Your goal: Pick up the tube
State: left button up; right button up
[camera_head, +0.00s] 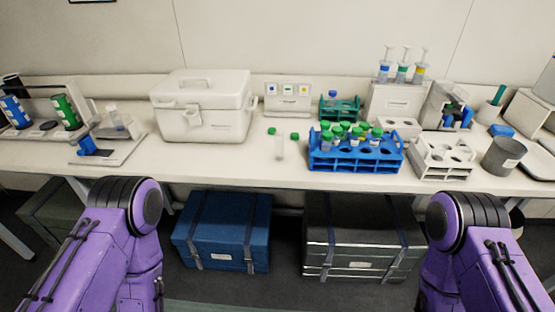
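Several tubes with green or blue caps (338,132) stand in a blue rack (355,161) right of the middle of the bench. A clear, uncapped tube (280,147) stands on the bench left of that rack, with two green caps lying close to it. Another tube with a blue cap stands in a small green rack (340,108) behind the blue one. Which tube is meant cannot be told. My purple arms show at the lower left and lower right, in front of the bench. Neither gripper is in view.
A white cool box (203,106) stands on the left half of the bench. A white rack (443,158) and a grey cup (502,156) stand at the right. A blue case (224,232) and a dark case (362,236) sit under the bench. The bench front near the loose tube is clear.

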aim_at(279, 133)
jog(key=k, duration=0.15)
jog(key=z, duration=1.6)
jog(key=i, duration=1.25)
jog(key=u, duration=1.2)
